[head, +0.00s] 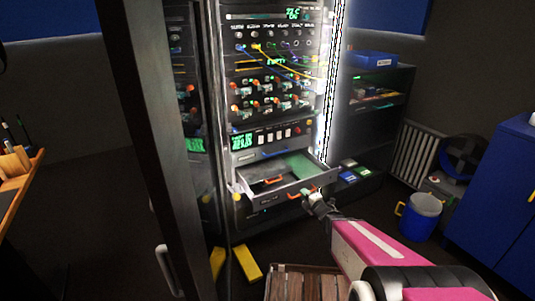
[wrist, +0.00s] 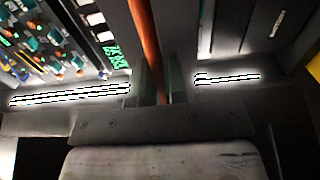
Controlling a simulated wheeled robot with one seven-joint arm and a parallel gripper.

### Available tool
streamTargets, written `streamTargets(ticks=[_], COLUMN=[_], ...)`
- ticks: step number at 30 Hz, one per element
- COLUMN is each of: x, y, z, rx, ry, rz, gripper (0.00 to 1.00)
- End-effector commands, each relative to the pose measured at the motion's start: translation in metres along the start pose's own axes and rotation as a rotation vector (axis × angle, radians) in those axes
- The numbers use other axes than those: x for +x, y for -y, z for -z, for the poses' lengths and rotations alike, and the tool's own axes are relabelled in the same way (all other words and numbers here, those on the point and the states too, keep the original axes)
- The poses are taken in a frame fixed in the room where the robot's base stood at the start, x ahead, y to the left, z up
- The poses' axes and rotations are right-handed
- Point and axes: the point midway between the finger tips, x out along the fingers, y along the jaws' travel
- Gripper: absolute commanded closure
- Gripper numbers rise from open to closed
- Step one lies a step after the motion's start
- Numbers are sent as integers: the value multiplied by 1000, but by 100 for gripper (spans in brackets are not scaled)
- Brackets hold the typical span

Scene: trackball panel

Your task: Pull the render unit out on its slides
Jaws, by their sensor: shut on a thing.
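The equipment rack (head: 272,60) stands in the middle of the head view. Low in it, a grey drawer-like unit (head: 262,203) sticks out toward me, with its top open and a green board (head: 298,163) inside. I take it for the render unit, but its label is too small to read. Orange handles show at the unit, one toward the left (head: 268,181) and one at the right (head: 298,194). My gripper (head: 313,197) is at the right handle. In the wrist view an orange bar (wrist: 147,45) runs between the fingers of my gripper (wrist: 159,82), which are shut on it.
A dark cabinet door (head: 150,140) stands open left of the rack. A yellow block (head: 248,264) and a wooden slatted crate (head: 300,284) are on the floor in front. A blue bucket (head: 421,215) and a radiator (head: 416,151) are at the right.

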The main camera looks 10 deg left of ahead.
Motion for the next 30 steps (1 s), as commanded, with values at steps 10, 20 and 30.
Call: streamTargets(ticks=[10,20,30], x=[-19,-34,-36], y=[1,1,1], z=[0,0,-1], rx=[0,-1,-1], ry=[3,2,2], rz=[5,4,3], gripper=[100,100,100])
